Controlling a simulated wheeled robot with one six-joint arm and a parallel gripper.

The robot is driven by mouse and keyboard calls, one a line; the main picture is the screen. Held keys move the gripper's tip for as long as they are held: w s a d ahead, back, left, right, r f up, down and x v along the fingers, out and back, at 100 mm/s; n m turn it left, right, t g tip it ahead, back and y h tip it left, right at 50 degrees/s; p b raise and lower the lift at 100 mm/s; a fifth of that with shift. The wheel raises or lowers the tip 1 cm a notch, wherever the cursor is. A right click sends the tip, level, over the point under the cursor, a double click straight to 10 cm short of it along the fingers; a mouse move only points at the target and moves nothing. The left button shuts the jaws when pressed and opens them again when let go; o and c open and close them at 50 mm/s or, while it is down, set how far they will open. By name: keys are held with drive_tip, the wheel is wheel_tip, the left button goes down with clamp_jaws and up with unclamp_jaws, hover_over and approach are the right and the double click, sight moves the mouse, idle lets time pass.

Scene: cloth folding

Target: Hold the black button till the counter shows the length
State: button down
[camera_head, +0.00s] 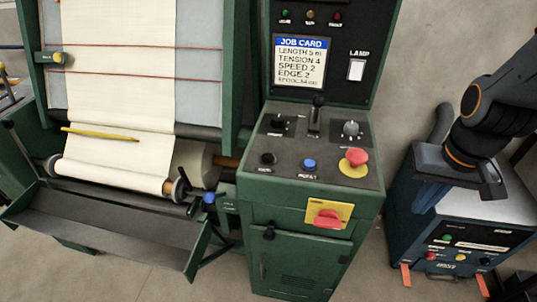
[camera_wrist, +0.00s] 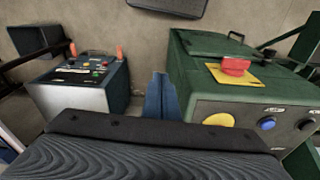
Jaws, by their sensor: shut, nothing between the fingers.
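The black button (camera_head: 268,158) sits at the lower left of the green console's sloped panel, left of a blue button (camera_head: 309,164). A dark button (camera_wrist: 305,125) shows at the right edge in the wrist view, beside the blue button (camera_wrist: 267,123). The job card (camera_head: 300,62) reads length 5, tension 4, speed 2, edge 2. I cannot make out a counter. My gripper (camera_wrist: 160,80) has its blue fingers together and empty, apart from the console and left of it in the wrist view. In the head view my arm is at the right, away from the black button.
A red stop button (camera_head: 356,157) on a yellow ring, a black lever (camera_head: 316,116) and knobs share the panel. A red switch (camera_head: 328,217) is on the console front. Pale cloth (camera_head: 120,80) hangs over rollers at left. A blue cabinet (camera_head: 450,225) stands at right.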

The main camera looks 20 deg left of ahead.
drive_tip(key=w+a+r+n+h+p, duration=0.1)
drive_tip(key=a+n, duration=0.3)
drive_tip(key=a, duration=0.1)
drive_tip(key=w+a+r+n+t+h, duration=0.1)
drive_tip(key=w+a+r+n, duration=0.1)
drive_tip(key=a+n, duration=0.3)
drive_tip(key=w+a+r+n+h+p, duration=0.1)
drive_tip(key=a+r+n, duration=0.1)
drive_tip(key=a+n, duration=0.2)
drive_tip(key=shift+w+a+n+t+p, duration=0.15)
drive_tip(key=shift+a+t+p, duration=0.05)
drive_tip(key=shift+a, duration=0.55)
drive_tip(key=shift+w+a+n+t+p, duration=0.15)
drive_tip(key=shift+a+t, duration=0.05)
drive_tip(key=shift+a, duration=0.5)
drive_tip(key=a+r+n+t, duration=0.3)
drive_tip(key=a+n, duration=0.3)
drive_tip(key=a, duration=0.5)
wheel_tip(320, 180, up, 3)
drive_tip(key=n+t, duration=0.3)
hover_over(265, 160)
drive_tip(key=shift+a+r+p, duration=0.1)
drive_tip(key=shift+p, duration=0.35)
wheel_tip(265, 160, down, 9)
drive_tip(key=b, duration=0.6)
drive_tip(key=shift+r+b, duration=0.1)
drive_tip(key=shift+b, duration=0.2)
drive_tip(key=shift+f+b, duration=0.3)
drive_tip(key=shift+f, duration=0.1)
